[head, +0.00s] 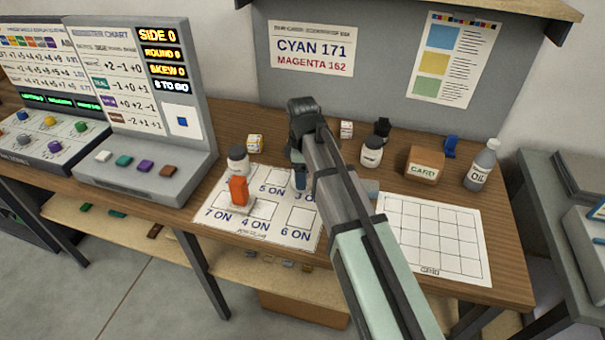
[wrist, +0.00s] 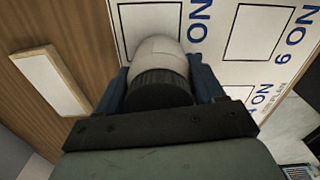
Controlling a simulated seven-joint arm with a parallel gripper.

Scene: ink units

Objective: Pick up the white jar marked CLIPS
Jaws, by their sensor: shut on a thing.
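My gripper (wrist: 160,90) points down over the white mat (wrist: 225,65). Its blue fingers are shut on a white jar with a dark ribbed lid (wrist: 157,58). The jar's label does not show, and I cannot tell whether it touches the mat. In the head view a blue finger (head: 301,178) shows beside my arm, and the held jar is hidden. Two other white jars with dark lids stand apart: one at the mat's far left (head: 238,160), one right of my arm (head: 372,152). I cannot read their labels.
A cardboard CARD box (head: 424,163) and a grey OIL bottle (head: 481,166) stand at the right. A white grid sheet (head: 435,238) lies bare. Small labelled blocks (head: 255,144) (head: 346,129) stand behind.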

